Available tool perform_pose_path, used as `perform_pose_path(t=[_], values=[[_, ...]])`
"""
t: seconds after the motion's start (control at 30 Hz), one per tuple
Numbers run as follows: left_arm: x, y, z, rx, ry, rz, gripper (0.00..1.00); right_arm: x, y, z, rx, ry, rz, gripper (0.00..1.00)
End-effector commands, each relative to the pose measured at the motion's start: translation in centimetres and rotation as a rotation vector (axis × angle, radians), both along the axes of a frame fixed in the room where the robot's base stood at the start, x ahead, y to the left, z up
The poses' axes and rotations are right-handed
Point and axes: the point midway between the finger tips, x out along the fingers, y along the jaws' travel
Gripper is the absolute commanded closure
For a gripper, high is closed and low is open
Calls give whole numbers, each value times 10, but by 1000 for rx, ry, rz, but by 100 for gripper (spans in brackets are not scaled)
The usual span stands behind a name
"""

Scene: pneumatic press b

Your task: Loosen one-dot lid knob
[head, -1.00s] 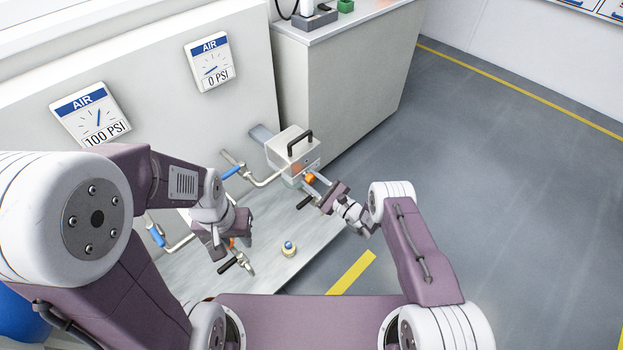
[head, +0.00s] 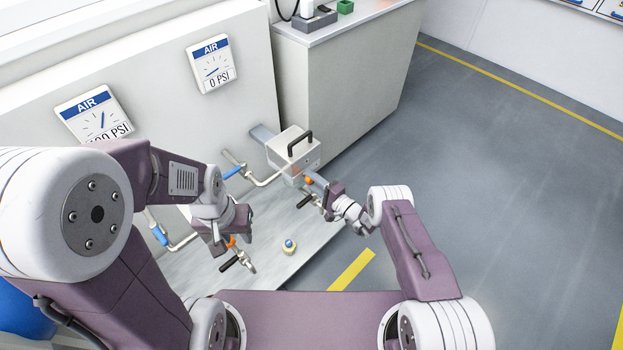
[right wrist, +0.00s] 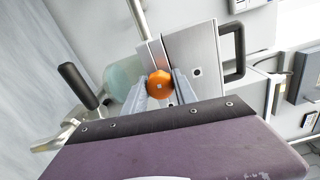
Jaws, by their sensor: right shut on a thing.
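A grey metal box with a black lid handle (head: 300,143) stands at the bench's far end. Its lid (right wrist: 197,58) carries one dark dot in the right wrist view. An orange knob (right wrist: 160,84) with a small pale mark at its centre sits at the lid's edge. My right gripper (right wrist: 160,88) is shut on this knob, one finger on each side. In the head view, the right gripper (head: 314,184) reaches the box's front from the right. My left gripper (head: 226,243) hangs over the bench's near part, by another orange part (head: 231,241); its fingertips are unclear.
A black-gripped lever (right wrist: 78,86) stands beside the box, left of my right gripper in its wrist view. Blue-handled pipe valves (head: 232,172) line the wall. A yellow-and-blue button (head: 289,246) is on the bench (head: 290,268). One gauge (head: 212,64) reads 0 PSI.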

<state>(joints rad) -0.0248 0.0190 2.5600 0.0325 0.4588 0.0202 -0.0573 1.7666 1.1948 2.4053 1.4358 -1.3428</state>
Motion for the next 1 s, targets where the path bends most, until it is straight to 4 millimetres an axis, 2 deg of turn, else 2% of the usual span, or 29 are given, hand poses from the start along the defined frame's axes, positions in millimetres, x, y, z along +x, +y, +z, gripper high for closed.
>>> perform_pose_path(t=[0.4, 0.93, 0.97, 1.0], values=[[0, 0, 4, 0, 0, 0, 64, 1, 0, 1, -110, -113, -1, 100], [0, 0, 4, 0, 0, 0, 64, 1, 0, 1, -122, -127, 0, 100], [0, 0, 4, 0, 0, 0, 64, 1, 0, 1, -122, -127, 0, 58], [0, 0, 4, 0, 0, 0, 64, 1, 0, 1, -122, -127, 0, 47]])
